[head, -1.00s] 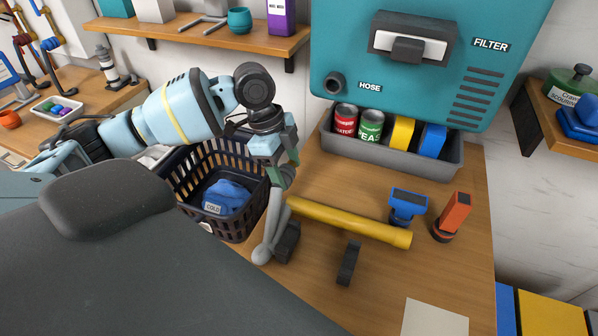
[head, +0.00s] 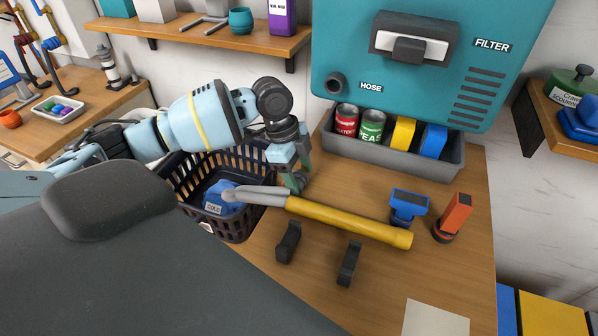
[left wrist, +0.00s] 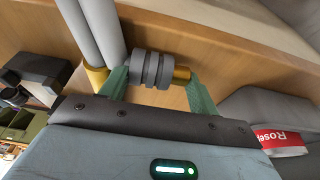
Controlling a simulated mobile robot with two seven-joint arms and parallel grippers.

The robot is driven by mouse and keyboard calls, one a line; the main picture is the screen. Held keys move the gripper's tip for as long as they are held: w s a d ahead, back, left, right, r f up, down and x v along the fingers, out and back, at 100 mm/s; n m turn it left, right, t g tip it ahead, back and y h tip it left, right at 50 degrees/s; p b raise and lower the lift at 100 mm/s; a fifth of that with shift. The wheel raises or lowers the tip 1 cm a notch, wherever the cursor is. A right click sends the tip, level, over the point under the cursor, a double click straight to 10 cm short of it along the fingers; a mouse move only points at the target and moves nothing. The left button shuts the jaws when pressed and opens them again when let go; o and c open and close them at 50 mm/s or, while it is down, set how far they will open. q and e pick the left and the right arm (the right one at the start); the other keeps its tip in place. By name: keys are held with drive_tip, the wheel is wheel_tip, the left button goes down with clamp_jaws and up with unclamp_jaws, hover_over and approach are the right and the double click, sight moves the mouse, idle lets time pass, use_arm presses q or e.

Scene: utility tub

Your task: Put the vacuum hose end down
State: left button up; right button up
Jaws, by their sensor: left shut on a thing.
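My left gripper (head: 296,178) is shut on the vacuum hose end, a grey piece that is mostly hidden behind the fingers in the head view. In the left wrist view the hose end (left wrist: 152,69) is a ribbed grey cuff with a brass-yellow tip, held crosswise between the green fingers. A grey hose length (head: 262,196) runs left from near the gripper, over the basket's edge. It meets a yellow tube (head: 350,221) that lies along the wooden worktop (head: 440,262). I cannot tell whether the hose end touches the worktop. My right gripper is not in view.
Two black holders (head: 288,242) stand in front of the yellow tube. A dark basket (head: 238,232) with blue cloth is at left. A grey bin (head: 392,157) with cans stands behind, below the teal machine (head: 430,80). Blue (head: 408,206) and orange (head: 452,217) tools stand at right.

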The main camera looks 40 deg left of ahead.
use_arm(q)
drive_tip(key=shift+f, duration=0.1)
drive_tip(key=o, duration=0.8)
drive_tip(key=v, duration=1.2)
drive_tip(key=shift+p, duration=0.3)
